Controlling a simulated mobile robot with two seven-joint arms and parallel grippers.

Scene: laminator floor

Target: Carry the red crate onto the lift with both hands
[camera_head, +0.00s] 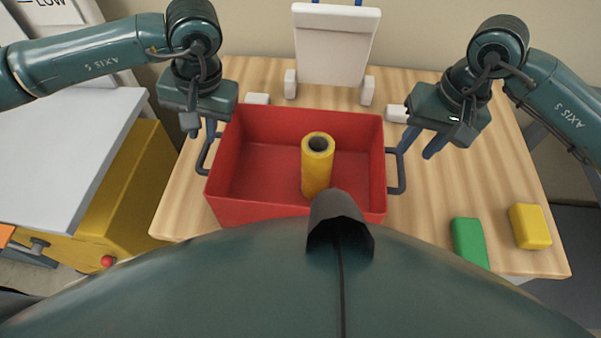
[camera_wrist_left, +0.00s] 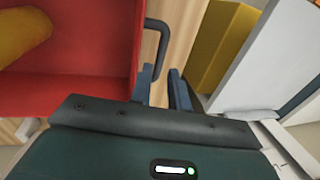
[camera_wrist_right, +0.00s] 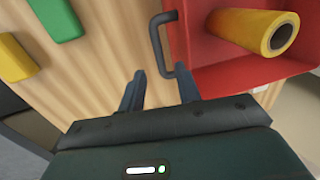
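The red crate (camera_head: 240,209) sits on the wooden table, with a dark handle on each side. A yellow roll (camera_head: 316,170) with a dark core stands inside it. My left gripper (camera_head: 203,132) is open at the left handle (camera_head: 204,155); in the left wrist view, the handle (camera_wrist_left: 164,45) runs down between its fingers (camera_wrist_left: 161,88), without a visible grip. My right gripper (camera_head: 424,143) is open at the right handle (camera_head: 401,172); in the right wrist view, that handle (camera_wrist_right: 158,45) lies ahead, between its spread fingers (camera_wrist_right: 160,88). The lift (camera_head: 125,205), yellow with a grey top, stands left of the table.
A green block (camera_head: 469,242) and a yellow block (camera_head: 530,226) lie on the table (camera_head: 440,215) at the right front. A white stand (camera_head: 335,50) is behind the crate, with small white pieces beside it. A red button (camera_head: 108,261) is on the lift's front.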

